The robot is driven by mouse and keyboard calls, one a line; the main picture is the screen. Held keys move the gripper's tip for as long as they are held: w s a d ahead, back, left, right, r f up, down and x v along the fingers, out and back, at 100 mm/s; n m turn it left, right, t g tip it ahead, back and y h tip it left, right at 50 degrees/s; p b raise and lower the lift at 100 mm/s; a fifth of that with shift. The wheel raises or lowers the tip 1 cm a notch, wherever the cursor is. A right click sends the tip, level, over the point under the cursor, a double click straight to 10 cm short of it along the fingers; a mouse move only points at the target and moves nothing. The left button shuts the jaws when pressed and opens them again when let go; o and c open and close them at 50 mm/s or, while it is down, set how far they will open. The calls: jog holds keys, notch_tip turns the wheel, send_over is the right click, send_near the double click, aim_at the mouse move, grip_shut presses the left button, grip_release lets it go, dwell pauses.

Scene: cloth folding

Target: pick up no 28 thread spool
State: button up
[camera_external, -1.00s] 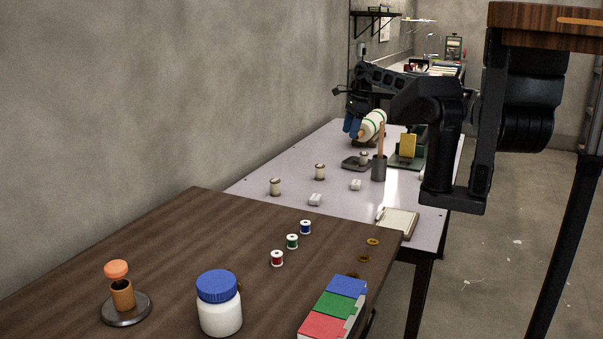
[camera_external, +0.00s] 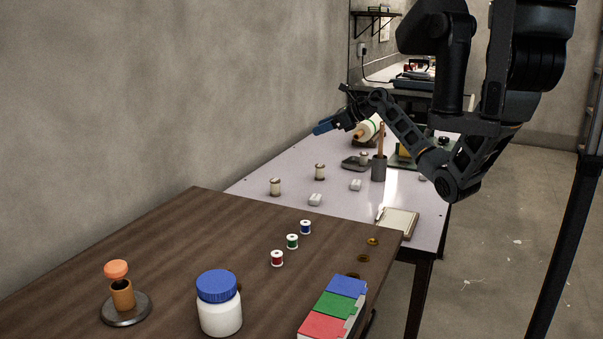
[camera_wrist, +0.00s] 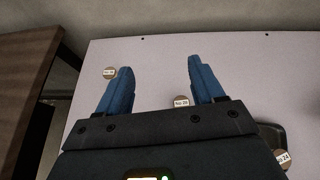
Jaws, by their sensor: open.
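In the wrist view, a round spool top (camera_wrist: 181,102) with a label that seems to read No 28 shows between my fingers, close to the gripper body and partly hidden by it. It appears to be the pale spool (camera_external: 319,172) standing upright on the light table. My gripper (camera_wrist: 160,64) is open and empty, its two blue fingers spread apart. In the external view my gripper (camera_external: 323,127) hangs above the table, higher than the spools and touching none.
Another spool (camera_wrist: 109,72), label too small to read, stands by the left finger. A spool marked No 24 (camera_wrist: 282,158) is at the right, near a dark scale (camera_external: 354,164). White blocks (camera_external: 315,199), a cup (camera_external: 379,170) and a brown table (camera_external: 160,240) are nearby.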

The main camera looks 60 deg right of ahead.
jog(key=s+d+r+m+t+h+p, duration=0.1)
jog(key=s+r+m+h+p, duration=0.15)
jog(key=s, duration=0.25)
send_near(324, 170)
jog(key=w+b, duration=0.1)
jog(key=w, duration=0.2)
jog(key=shift+w+f, duration=0.1)
jog(key=shift+w, duration=0.3)
jog(key=shift+w+f, duration=0.1)
jog(key=shift+f, duration=0.25)
jog(key=shift+w+f, duration=0.25)
jog(key=shift+x, duration=0.85)
jog(key=shift+d+f+b+x, duration=0.15)
jog(key=shift+b+x, duration=0.25)
jog(key=shift+x, duration=0.95)
jog(key=shift+d+f+b+x, duration=0.15)
jog(key=shift+b+x, duration=0.25)
jog(key=shift+x, duration=0.9)
jog(key=shift+s, duration=0.1)
jog(key=c, duration=1)
